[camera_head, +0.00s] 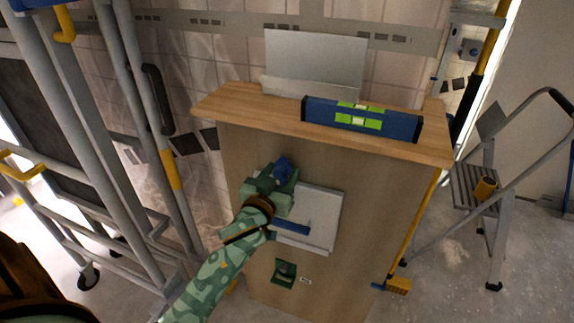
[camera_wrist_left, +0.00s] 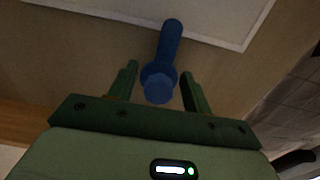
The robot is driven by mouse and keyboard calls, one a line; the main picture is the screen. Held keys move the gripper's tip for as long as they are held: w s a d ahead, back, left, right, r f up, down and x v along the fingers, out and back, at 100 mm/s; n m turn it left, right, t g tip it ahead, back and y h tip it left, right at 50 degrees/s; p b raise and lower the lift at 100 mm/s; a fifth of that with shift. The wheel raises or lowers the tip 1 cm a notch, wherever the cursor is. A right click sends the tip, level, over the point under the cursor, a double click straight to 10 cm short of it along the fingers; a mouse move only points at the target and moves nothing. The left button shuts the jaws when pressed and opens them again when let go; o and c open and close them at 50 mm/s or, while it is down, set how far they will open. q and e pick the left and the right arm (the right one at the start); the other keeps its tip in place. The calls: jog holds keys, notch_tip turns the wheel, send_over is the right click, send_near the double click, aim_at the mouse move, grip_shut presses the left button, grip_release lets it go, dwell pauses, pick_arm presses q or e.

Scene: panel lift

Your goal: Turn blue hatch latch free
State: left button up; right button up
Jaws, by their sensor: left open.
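The blue latch (camera_wrist_left: 169,42) has a round hub and a lever that reaches over the edge of the white hatch panel. In the head view, the blue piece (camera_head: 284,168) at my left gripper's tip appears to be this latch, partly hidden by the gripper. My left gripper (camera_wrist_left: 159,72) is open, with one finger on each side of the hub and visible gaps. It also shows in the head view (camera_head: 279,180). The white hatch (camera_head: 322,213) sits on the wooden cabinet front, with a blue bar (camera_head: 292,228) across it. My right gripper is not in view.
A blue spirit level (camera_head: 390,124) and a light grey plate (camera_head: 316,62) are on the cabinet's wooden top (camera_head: 240,102). A small dark green fitting (camera_head: 285,272) is below the hatch. A metal frame (camera_head: 75,130) stands left, a step stool (camera_head: 480,190) right.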

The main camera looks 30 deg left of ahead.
pick_arm(q)
jog(key=shift+w, duration=0.1)
jog(key=shift+r, duration=0.1)
jog(key=c, duration=1)
jog(key=shift+o, duration=0.2)
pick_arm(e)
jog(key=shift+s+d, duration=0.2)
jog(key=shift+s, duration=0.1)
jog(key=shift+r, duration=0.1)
